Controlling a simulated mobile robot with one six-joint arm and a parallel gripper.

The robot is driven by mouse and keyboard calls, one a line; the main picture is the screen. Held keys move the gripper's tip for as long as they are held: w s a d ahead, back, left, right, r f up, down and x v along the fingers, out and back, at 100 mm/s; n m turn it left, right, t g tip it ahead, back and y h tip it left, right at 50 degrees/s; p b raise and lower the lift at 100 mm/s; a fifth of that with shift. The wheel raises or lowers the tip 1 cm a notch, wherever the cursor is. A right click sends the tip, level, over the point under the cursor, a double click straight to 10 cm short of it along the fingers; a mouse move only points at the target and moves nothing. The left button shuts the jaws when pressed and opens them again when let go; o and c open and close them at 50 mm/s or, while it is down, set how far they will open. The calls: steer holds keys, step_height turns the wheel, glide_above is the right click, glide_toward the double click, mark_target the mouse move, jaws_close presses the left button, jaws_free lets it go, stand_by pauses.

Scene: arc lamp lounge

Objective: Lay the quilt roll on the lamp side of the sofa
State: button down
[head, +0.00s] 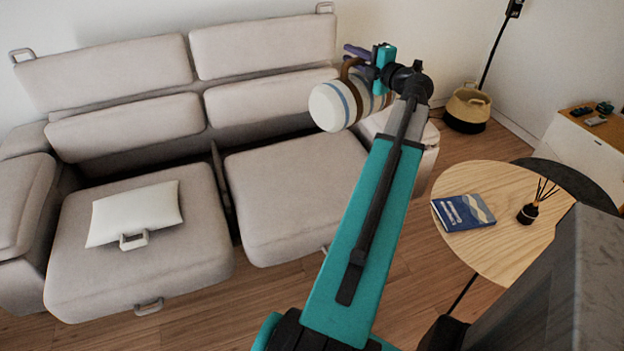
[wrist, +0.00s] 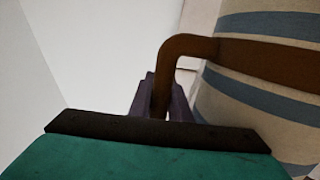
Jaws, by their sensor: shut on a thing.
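The quilt roll (head: 335,106), cream with blue-grey stripes, hangs from my gripper (head: 357,56) by its brown handle. In the wrist view the purple fingers of my gripper (wrist: 160,97) are shut on the handle, beside the striped roll (wrist: 228,88). The roll is in front of the right end of the grey sofa (head: 295,190) and appears raised above the seat. The lamp's black pole (head: 492,50) stands by the right wall, so the right seat is the lamp side. That seat is bare, though my arm covers part of its right edge.
A white cushion with a handle (head: 135,213) lies on the left seat. A round wooden table (head: 490,245) at the right holds a blue book (head: 463,212) and a reed diffuser (head: 530,211). A basket (head: 467,108) stands behind it, near a white cabinet (head: 585,150).

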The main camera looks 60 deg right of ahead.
steer(key=shift+f, duration=0.1)
stand_by(0.3)
steer(key=w+a+f+m+g+h+b, duration=0.1)
steer(key=w+f+b, duration=0.2)
steer(key=f+b, duration=0.7)
steer(key=w+a+f+m+g+h+b, duration=0.1)
steer(key=w+f+h+b, duration=0.1)
steer(key=f+b, duration=0.8)
steer(key=w+a+f+m+h+b, duration=0.1)
steer(key=w+f+b, duration=0.2)
steer(key=f+b, duration=0.7)
step_height(320, 180, down, 14)
steer(key=shift+w+a+f+m+g+h, duration=0.25)
steer(key=shift+w+m+g+h, duration=0.05)
steer(key=shift+w+g+h, duration=0.1)
steer(key=shift+d, duration=0.15)
steer(key=s+d+f+b+x, duration=0.1)
steer(key=b+x, duration=0.3)
steer(key=x, duration=1)
steer(key=shift+s+d+f, duration=0.15)
steer(key=shift+s+d, duration=0.1)
steer(key=shift+d, duration=0.55)
steer(key=shift+w+d, duration=0.1)
steer(key=shift+w+d+f+b, duration=0.1)
steer(key=shift+f+b, duration=0.65)
steer(key=shift+f, duration=0.15)
steer(key=shift+w+d+f+b, duration=0.1)
steer(key=shift+d+f+b, duration=0.05)
steer(key=shift+f+b, duration=0.65)
steer(key=shift+f, duration=0.2)
